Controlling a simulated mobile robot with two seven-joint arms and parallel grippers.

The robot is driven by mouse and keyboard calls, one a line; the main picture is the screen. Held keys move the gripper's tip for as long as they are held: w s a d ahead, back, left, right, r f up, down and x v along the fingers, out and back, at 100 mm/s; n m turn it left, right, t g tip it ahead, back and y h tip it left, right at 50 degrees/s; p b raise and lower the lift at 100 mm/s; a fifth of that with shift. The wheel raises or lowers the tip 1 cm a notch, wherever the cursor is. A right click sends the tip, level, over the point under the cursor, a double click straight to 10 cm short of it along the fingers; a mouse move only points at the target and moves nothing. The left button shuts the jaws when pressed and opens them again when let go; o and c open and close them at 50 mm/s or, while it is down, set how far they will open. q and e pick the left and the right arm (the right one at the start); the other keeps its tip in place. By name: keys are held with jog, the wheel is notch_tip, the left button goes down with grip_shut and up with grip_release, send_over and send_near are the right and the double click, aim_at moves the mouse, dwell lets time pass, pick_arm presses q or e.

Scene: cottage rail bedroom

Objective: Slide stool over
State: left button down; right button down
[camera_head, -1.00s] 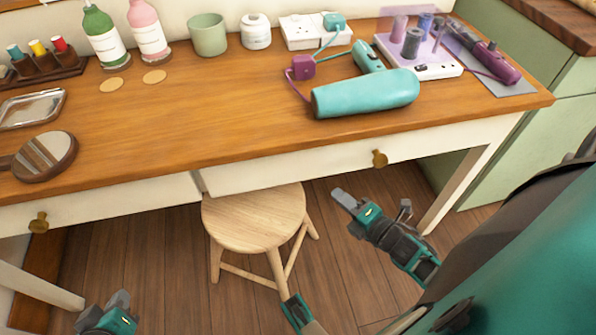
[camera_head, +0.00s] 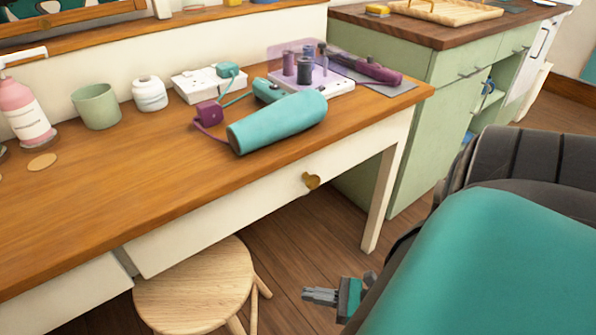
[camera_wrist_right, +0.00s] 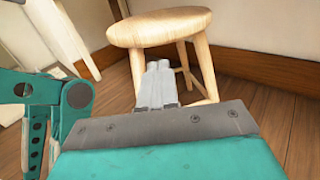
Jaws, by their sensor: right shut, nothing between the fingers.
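The round wooden stool (camera_head: 193,291) stands on the floor at the lower left of the head view, its seat partly under the desk's front edge. It also shows upright in the right wrist view (camera_wrist_right: 160,27), with its legs beyond my fingers. My right gripper (camera_head: 308,295) is shut and empty, to the right of the stool and apart from it in the head view. In the wrist view its closed fingertips (camera_wrist_right: 158,66) point at the space below the seat, in front of the legs. Contact with the stool cannot be made out. My left gripper is out of the head view.
The desk (camera_head: 160,195) with drawers overhangs the stool. A teal hair dryer (camera_head: 278,122) lies on it. The desk's right leg (camera_head: 384,195) and a green cabinet (camera_head: 410,125) stand to the right. Bare wooden floor (camera_head: 300,245) lies between stool and desk leg.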

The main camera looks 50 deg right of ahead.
aim_at(250, 284)
jog(key=x, duration=1.2)
jog(key=shift+a, duration=0.1)
